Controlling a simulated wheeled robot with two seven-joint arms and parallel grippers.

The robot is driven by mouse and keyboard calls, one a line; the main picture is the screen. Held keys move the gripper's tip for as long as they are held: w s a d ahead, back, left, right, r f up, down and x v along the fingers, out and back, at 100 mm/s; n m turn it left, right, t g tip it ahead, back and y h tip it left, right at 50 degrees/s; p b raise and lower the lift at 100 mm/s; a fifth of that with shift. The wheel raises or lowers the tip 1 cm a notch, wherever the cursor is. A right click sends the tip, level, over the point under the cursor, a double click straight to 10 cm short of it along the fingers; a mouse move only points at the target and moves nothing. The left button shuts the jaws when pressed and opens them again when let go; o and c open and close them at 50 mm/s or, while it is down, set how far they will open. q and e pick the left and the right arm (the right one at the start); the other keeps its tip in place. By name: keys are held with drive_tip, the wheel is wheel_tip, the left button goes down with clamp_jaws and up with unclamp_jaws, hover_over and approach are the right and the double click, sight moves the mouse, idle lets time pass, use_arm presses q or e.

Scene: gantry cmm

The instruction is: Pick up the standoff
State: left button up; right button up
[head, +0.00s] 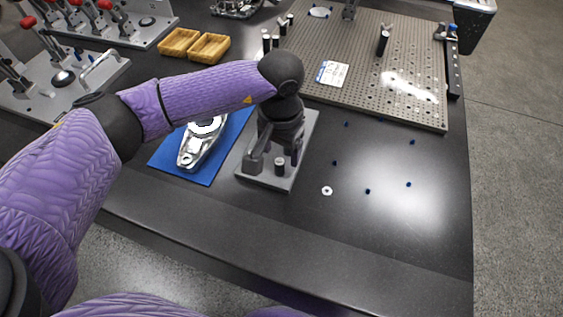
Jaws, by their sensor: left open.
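My left gripper (275,158) points down over a small grey plate (262,182) near the middle of the table. Its two fingers are apart. A short dark standoff with a lighter top (280,168) stands upright on that plate, in the picture between the fingertips and just in front of them. I cannot tell whether a finger touches it. The gripper and wrist hide the back part of the plate. My right gripper is not in view.
A metal part (192,152) lies on a blue mat (206,176) left of the grey plate. The perforated plate (425,118) fills the back right. Yellow trays (209,48) and red-handled clamp fixtures stand back left. A white washer (327,191) and several small blue pieces lie right; the front table is clear.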

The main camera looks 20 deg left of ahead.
sight(279, 161)
use_arm(q)
wheel_tip(279, 161, down, 5)
drive_tip(key=shift+s+a+f+b, duration=0.1)
drive_tip(key=shift+a+b, duration=0.05)
drive_tip(key=shift+b, duration=0.8)
drive_tip(key=shift+f, duration=0.15)
drive_tip(key=shift+c, duration=1.6)
clamp_jaws()
